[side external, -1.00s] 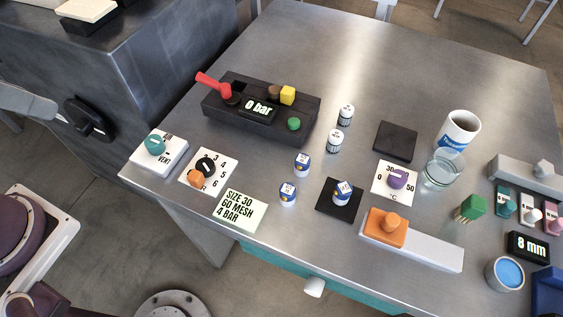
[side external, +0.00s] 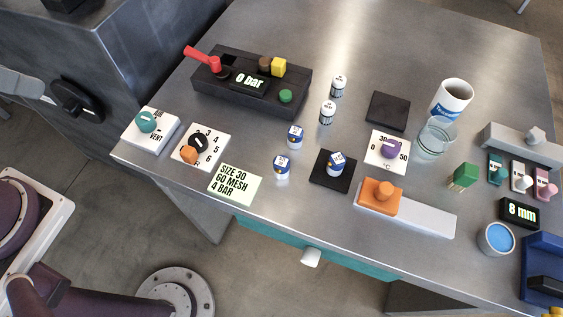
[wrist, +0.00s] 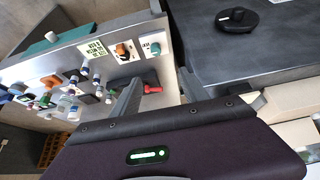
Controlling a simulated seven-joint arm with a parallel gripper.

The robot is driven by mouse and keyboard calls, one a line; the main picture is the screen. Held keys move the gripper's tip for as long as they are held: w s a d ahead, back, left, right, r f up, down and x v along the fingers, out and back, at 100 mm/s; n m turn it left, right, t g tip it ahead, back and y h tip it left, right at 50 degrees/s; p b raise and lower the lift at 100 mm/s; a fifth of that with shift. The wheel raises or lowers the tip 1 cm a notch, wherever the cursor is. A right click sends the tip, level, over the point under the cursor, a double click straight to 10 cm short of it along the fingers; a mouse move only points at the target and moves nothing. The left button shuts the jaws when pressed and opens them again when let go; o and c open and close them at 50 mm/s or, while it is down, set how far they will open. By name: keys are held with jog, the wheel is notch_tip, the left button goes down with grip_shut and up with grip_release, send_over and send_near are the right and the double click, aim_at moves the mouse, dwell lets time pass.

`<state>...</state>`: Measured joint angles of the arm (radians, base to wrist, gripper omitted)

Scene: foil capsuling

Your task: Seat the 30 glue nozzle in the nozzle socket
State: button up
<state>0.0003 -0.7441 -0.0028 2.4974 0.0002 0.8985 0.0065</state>
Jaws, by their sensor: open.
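Small blue-and-white labelled pieces stand on the bench: one at the front (side external: 282,166), one behind it (side external: 295,136), and one on a black pad (side external: 336,163). Two white pieces with dark labels (side external: 338,86) (side external: 327,112) stand farther back. Their print is too small to read, so I cannot tell which is the 30 nozzle. The black block with the "0 bar" display (side external: 247,82) has a dark opening near the red lever; I cannot confirm it is the socket. My gripper (wrist: 160,90) is open in the wrist view, nothing visible between its fingers, the bench beyond.
A note (side external: 235,184) reads size 30, 60 mesh, 4 bar. Dial cards (side external: 212,142) stand at left. The back of the bench is clear.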

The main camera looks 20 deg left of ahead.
jog(key=w+d+m+g, duration=0.1)
jog(key=w+d+m, duration=0.2)
jog(key=w+m, duration=0.15)
jog(key=m+g+h, duration=0.5)
jog(key=m, duration=1.1)
send_near(282, 162)
jog(key=d+f, duration=0.1)
jog(key=shift+n+y, duration=0.25)
jog(key=shift+y, duration=0.05)
jog(key=x, duration=0.7)
jog(key=shift+f, duration=0.1)
grip_shut()
